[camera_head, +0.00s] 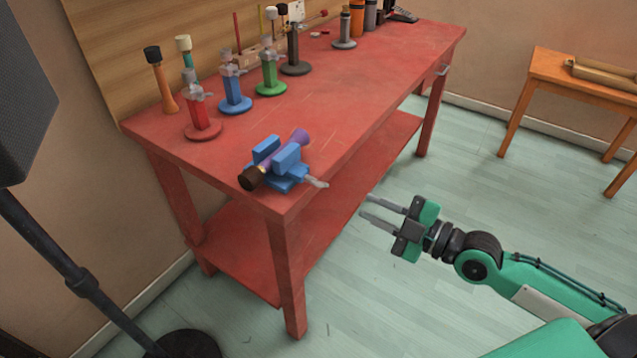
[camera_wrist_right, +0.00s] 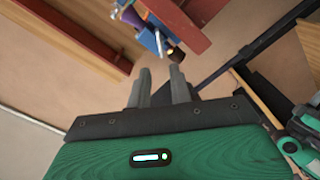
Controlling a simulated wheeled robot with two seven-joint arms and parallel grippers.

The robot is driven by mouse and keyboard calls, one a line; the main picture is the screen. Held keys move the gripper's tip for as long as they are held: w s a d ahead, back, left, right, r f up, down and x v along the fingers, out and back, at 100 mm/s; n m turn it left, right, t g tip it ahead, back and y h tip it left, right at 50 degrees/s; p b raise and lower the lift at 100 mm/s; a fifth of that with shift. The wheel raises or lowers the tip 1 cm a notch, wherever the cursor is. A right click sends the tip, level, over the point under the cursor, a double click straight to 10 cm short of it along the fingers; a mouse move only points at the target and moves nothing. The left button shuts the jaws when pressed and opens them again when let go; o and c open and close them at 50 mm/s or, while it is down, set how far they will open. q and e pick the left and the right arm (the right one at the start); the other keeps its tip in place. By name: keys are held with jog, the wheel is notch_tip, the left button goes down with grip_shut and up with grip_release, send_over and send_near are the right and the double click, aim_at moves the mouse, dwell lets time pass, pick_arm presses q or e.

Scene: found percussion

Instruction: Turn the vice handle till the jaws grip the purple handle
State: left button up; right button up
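A blue vice (camera_head: 287,160) sits on the near corner of the red table. A purple handle (camera_head: 300,137) with a dark round head (camera_head: 251,179) lies between its jaws; I cannot tell how tightly they press on it. The pale vice handle (camera_head: 317,182) sticks out to the right, past the table edge. My right gripper (camera_head: 367,206) is open and empty, off the table to the right of the vice handle, fingers pointing at the table. In the right wrist view the vice (camera_wrist_right: 150,40) and its handle (camera_wrist_right: 159,42) are beyond the fingers (camera_wrist_right: 160,80).
The red table (camera_head: 350,130) has a lower shelf (camera_head: 250,262). Red, blue and green clamp stands (camera_head: 270,78) and several tools line its back. A black speaker on a stand (camera_head: 85,285) is at left. An orange table (camera_head: 560,75) stands at right. The floor around my right gripper is clear.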

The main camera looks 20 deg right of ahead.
aim_at(324, 186)
jog(key=p+x, duration=0.2)
jog(key=x, duration=0.8)
jog(key=shift+w+a+r, duration=0.1)
jog(key=shift+w+a, duration=0.15)
jog(key=shift+w, duration=0.05)
jog(key=shift+x, duration=0.8)
pick_arm(q)
jog(key=shift+g, duration=0.5)
jog(key=x, duration=0.6)
jog(key=shift+s+a, duration=0.2)
jog(key=shift+s+f, duration=0.1)
pick_arm(e)
jog(key=shift+c, duration=0.4)
pick_arm(q)
jog(key=shift+s, duration=0.15)
pick_arm(e)
grip_shut()
